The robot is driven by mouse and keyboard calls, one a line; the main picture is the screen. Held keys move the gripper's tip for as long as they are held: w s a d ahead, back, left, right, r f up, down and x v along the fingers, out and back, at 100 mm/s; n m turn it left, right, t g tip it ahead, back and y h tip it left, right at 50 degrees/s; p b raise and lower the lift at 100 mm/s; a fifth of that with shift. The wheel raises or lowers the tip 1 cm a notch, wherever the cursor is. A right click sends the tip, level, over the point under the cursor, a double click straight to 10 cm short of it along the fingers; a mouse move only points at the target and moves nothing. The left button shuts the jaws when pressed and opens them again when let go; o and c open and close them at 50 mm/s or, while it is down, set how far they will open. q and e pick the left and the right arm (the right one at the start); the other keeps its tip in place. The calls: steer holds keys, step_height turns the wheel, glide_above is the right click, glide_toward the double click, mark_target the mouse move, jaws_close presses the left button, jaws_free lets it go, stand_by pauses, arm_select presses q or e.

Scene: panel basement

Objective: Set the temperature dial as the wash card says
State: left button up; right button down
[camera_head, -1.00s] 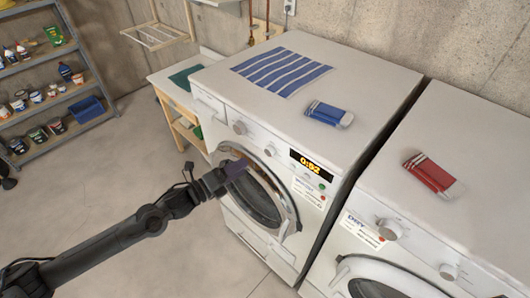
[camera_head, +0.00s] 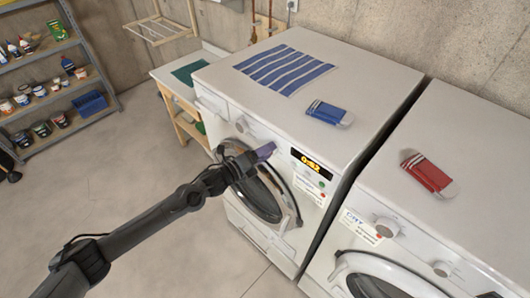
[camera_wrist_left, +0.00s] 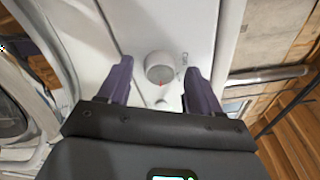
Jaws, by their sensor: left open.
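The washer (camera_head: 222,116) has a round dial (camera_head: 241,125) at the left of its front panel. Another dial seen earlier right of it is now hidden behind my gripper. My left gripper (camera_head: 266,150) is at the panel, left of the lit display (camera_head: 311,161). In the left wrist view its purple fingers (camera_wrist_left: 159,68) are open, one on each side of a white dial (camera_wrist_left: 160,67) with a red mark; contact cannot be told. Small print beside the dial is not clearly legible. A white card (camera_head: 309,189) is below the display; its text is too small to read.
A shelf rack (camera_head: 55,95) stands at left. The floor in front is clear.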

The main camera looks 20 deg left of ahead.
arm_select(q)
steer(key=c, duration=1)
steer(key=shift+c, duration=0.2)
steer(key=shift+s+d+f+n+t+y+b, duration=0.1)
steer(key=shift+n+t+y+b, duration=0.35)
steer(key=shift+n, duration=3.25)
steer(key=shift+d+f+n+t+y+b, duration=0.1)
steer(key=shift+n+t+y, duration=0.45)
steer(key=shift+n, duration=3.15)
steer(key=shift+s+d+n+t+y+b, duration=0.2)
steer(key=shift+n+t, duration=0.5)
steer(key=shift+n, duration=3)
steer(key=shift+w+a, duration=0.15)
steer(key=shift+a, duration=0.05)
